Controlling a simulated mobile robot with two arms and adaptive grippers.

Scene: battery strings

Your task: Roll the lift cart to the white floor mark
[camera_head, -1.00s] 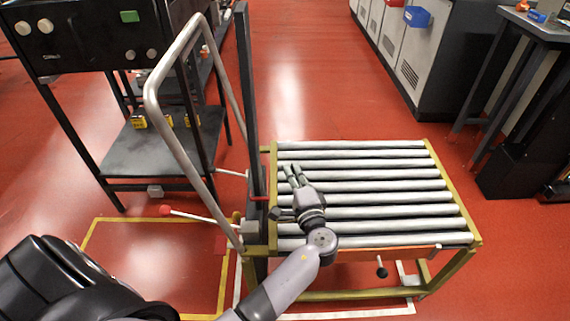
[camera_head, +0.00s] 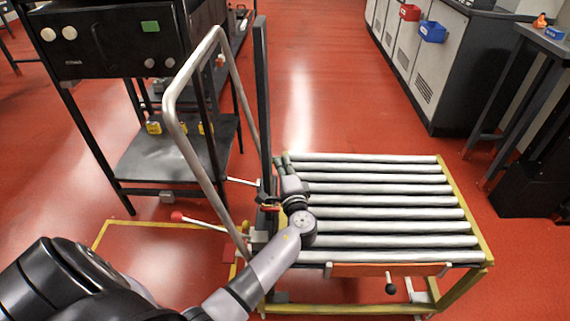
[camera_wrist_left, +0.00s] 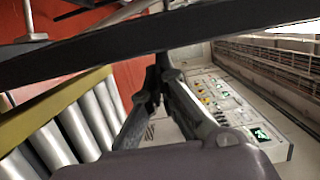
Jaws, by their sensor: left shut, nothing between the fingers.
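The lift cart has a roller top (camera_head: 385,212) with grey rollers in a yellow frame, a dark upright mast (camera_head: 262,100) and a bent grey push handle (camera_head: 172,100) on its left. My left gripper (camera_head: 283,159) is shut and empty, above the left edge of the rollers, just right of the mast. In the left wrist view its fingers (camera_wrist_left: 164,72) point past a dark bar that crosses in front; contact is unclear. My right gripper is not in view.
A dark rack (camera_head: 175,158) with yellow items stands left of the cart. A lever with a red knob (camera_head: 176,217) sticks out left. Grey cabinets (camera_head: 408,55) stand at the back right. Red floor behind the cart is clear.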

